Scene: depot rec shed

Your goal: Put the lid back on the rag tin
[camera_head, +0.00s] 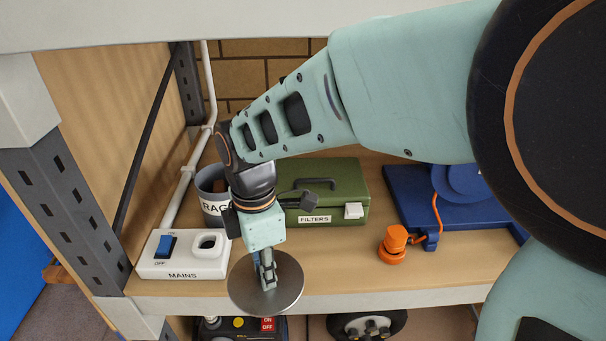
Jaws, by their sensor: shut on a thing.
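The rag tin (211,187) is a grey cylinder with a white label, partly hidden behind my wrist. My gripper (266,280) points down at the shelf's front edge, in front of and to the right of the tin. It is shut on the lid (284,296), a round grey metal disc that lies about flat and overlaps the shelf edge in the picture. The lid is apart from the tin. How the fingers grip the lid is hard to make out.
A white MAINS box (188,266) with a blue switch stands left of the lid. A green FILTERS case (338,190) is behind my wrist. An orange plug (393,243) and a blue device (415,195) stand right. A metal upright (66,205) bounds the left. Bare shelf lies right of the lid.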

